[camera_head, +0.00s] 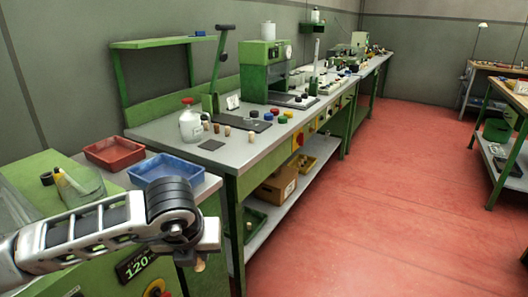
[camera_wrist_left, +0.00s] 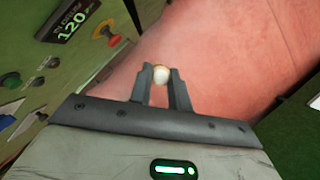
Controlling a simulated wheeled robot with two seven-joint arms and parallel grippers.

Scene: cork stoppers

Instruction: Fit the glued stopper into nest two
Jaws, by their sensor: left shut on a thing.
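My left gripper (camera_head: 201,257) is low in the front of the head view, beside the green machine and above the red floor. It is shut on a small stopper, whose tan end (camera_head: 200,264) shows under the fingers. In the left wrist view the fingertips (camera_wrist_left: 160,71) hold the stopper (camera_wrist_left: 160,77), which shows a whitish, rounded end, perhaps glue. Several cork-coloured stoppers (camera_head: 228,131) stand on the grey workbench (camera_head: 240,155). I cannot make out which place is nest two. My right gripper is not in view.
A red tray (camera_head: 113,152) and a blue tray (camera_head: 165,170) sit near my left arm. A white bottle (camera_head: 190,124) and a green press (camera_head: 262,72) stand on the bench. The green machine has a display reading 120 (camera_head: 138,267). The red floor is open at right.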

